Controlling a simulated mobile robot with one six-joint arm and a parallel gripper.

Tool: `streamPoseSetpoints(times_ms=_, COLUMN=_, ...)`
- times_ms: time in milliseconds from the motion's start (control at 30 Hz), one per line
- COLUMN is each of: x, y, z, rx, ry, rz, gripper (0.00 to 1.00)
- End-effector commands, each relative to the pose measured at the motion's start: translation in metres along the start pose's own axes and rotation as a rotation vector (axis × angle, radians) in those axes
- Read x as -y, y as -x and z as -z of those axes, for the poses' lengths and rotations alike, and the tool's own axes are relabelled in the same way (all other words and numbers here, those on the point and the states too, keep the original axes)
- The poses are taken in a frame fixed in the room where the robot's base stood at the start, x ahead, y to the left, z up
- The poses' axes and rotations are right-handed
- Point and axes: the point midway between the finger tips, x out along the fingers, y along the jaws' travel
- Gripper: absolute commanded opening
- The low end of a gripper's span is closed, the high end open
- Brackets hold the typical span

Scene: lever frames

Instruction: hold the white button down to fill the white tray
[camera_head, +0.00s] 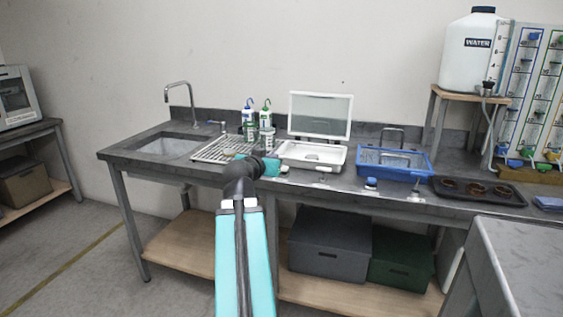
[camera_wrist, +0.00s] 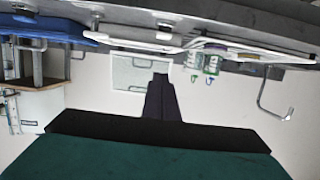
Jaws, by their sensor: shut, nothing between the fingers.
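A small pale piece that looks like the white button (camera_head: 284,169) sits at the counter's front edge, by the tray's front left corner. My gripper (camera_head: 272,166) is just left of it; whether they touch is not clear. In the wrist view my gripper (camera_wrist: 161,78) has its dark fingers together with nothing between them. The tray's water level cannot be made out.
A blue tray (camera_head: 432,164) with a blue button (camera_head: 371,183) is right of the white one. A drying rack (camera_head: 215,152), bottles (camera_head: 248,118) and a sink (camera_head: 170,146) are to the left. A dark tray (camera_head: 510,198) lies far right. A grey block (camera_head: 530,260) stands front right.

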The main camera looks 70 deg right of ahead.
Motion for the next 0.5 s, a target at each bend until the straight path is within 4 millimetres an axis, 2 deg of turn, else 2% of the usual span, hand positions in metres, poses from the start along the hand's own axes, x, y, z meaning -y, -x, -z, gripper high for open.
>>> streamPoseSetpoints(times_ms=500, x=-0.0003, y=-0.0075, z=0.0038, rx=-0.001, ry=-0.001, rz=-0.004, gripper=0.00)
